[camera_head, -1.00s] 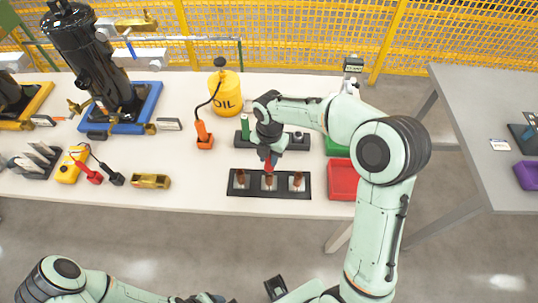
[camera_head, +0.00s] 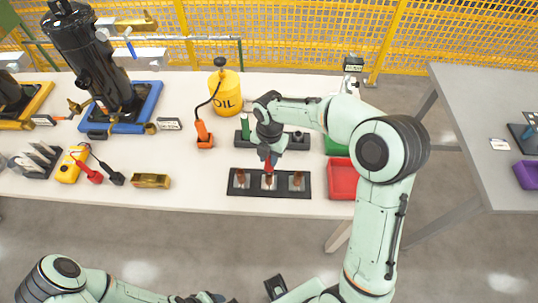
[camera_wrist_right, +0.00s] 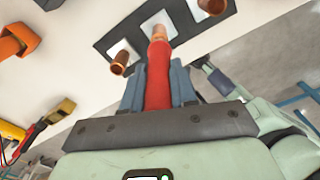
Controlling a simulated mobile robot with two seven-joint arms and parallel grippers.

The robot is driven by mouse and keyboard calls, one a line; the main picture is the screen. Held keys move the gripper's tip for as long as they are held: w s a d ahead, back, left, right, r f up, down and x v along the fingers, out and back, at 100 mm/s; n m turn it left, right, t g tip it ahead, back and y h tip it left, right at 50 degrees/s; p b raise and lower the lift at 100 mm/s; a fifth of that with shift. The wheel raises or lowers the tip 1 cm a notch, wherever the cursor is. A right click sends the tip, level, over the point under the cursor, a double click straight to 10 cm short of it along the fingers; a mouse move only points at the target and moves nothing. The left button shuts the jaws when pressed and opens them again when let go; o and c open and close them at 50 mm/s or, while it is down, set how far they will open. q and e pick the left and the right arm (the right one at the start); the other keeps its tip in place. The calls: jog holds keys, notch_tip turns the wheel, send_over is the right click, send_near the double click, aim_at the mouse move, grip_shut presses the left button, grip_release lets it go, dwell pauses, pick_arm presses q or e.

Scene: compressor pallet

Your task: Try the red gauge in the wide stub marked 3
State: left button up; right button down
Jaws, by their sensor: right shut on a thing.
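The red gauge (camera_wrist_right: 157,75) is shut between the fingers of my right gripper (camera_wrist_right: 158,85); it also shows in the head view (camera_head: 268,164). The gauge points down at the middle of the copper stubs on a black plate (camera_head: 235,194). In the wrist view its end lines up with the middle stub (camera_wrist_right: 159,33) and meets it in the picture; I cannot tell whether it is around or just above it. The other stubs (camera_wrist_right: 120,62) (camera_wrist_right: 211,6) stand bare on either side. No stub numbers are readable.
Behind the plate is a dark rack (camera_head: 243,139) with a green piece, partly hidden by my arm. A red tray (camera_head: 342,181) stands right of the plate. An orange tool (camera_head: 204,136) and a yellow oil can (camera_head: 227,93) stand behind left; a brass block (camera_head: 150,181) lies left.

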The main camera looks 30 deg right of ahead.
pick_arm(q)
jog(key=shift+s+f, duration=0.15)
jog(key=shift+f, duration=0.1)
pick_arm(e)
jog(key=shift+f, duration=0.4)
pick_arm(q)
jog(key=shift+r, duration=0.15)
pick_arm(e)
jog(key=shift+f, duration=0.1)
dwell(1.0)
pick_arm(q)
jog(key=shift+w+r+p, duration=0.45)
jog(key=shift+r+p, duration=0.05)
jog(key=shift+r, duration=0.15)
jog(key=shift+w+r+p, duration=0.45)
jog(key=shift+r+p, duration=0.05)
jog(key=shift+r, duration=0.15)
pick_arm(e)
jog(key=shift+r, duration=1.6)
jog(key=shift+r+p, duration=0.35)
jog(key=shift+r, duration=0.25)
jog(key=shift+w+r+p, duration=0.1)
jog(key=shift+r+p, duration=0.75)
jog(key=shift+r, duration=0.6)
pick_arm(q)
jog(key=w+r, duration=0.2)
jog(key=r, duration=0.1)
jog(key=shift+w, duration=0.3)
pick_arm(e)
jog(key=shift+f, duration=0.1)
